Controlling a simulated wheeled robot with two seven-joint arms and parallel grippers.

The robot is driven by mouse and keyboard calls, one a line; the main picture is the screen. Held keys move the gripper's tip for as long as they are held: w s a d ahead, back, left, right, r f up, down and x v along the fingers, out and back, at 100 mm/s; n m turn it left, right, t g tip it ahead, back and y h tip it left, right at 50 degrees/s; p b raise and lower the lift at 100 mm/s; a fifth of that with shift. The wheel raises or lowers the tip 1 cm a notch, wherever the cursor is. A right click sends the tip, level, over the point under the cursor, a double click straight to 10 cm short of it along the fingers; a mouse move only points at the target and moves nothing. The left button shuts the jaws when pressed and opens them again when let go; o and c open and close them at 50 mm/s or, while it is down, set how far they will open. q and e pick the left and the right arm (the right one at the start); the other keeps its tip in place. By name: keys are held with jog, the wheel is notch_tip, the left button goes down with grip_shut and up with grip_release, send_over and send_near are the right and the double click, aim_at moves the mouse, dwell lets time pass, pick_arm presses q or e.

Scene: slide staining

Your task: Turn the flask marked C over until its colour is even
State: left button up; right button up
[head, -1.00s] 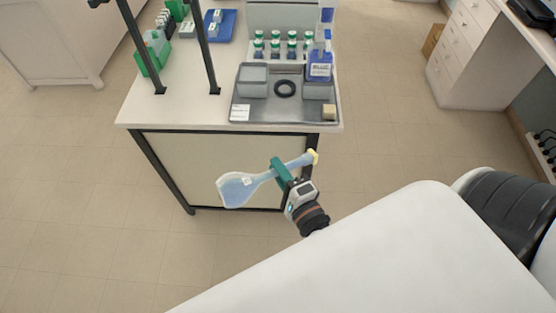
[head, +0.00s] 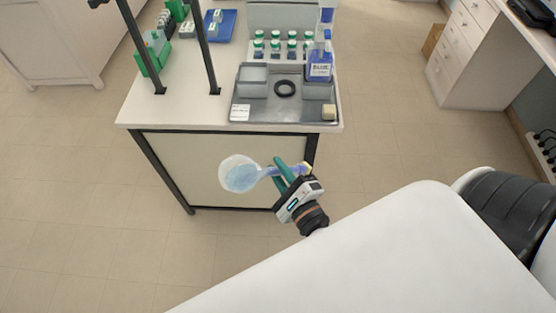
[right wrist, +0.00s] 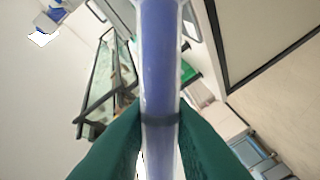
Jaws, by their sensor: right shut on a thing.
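The flask (head: 238,174) has a clear round body and a narrow neck with a yellowish end. It is tilted nearly on its side in the head view, body to the left, with pale blue liquid in it. My right gripper (head: 283,172) is shut on its neck, in front of the bench. In the right wrist view the neck (right wrist: 160,60) runs upright between the green fingers (right wrist: 160,125) and is filled with blue. No letter C can be read on the flask. My left gripper is not in view.
Open floor lies around the bench.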

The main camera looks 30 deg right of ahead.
jog(key=n+p, duration=0.2)
jog(key=n, duration=0.1)
jog(key=shift+r, duration=0.3)
jog(key=shift+f+n, duration=0.1)
jog(key=shift+n, duration=0.5)
jog(key=n+p, duration=0.2)
jog(key=n, duration=0.1)
jog(key=shift+n+p, duration=0.4)
jog(key=shift+n, duration=0.1)
jog(key=shift+n+p, duration=0.45)
jog(key=shift+n, duration=0.15)
jog(key=shift+f+n, duration=0.1)
jog(key=shift+n, duration=0.7)
jog(key=shift+f+n, duration=0.1)
jog(key=shift+n, duration=0.5)
jog(key=n, duration=0.5)
jog(key=shift+n, duration=0.3)
jog(key=n, duration=0.3)
jog(key=shift+n, duration=0.4)
jog(key=n, duration=0.3)
jog(key=shift+n, duration=0.3)
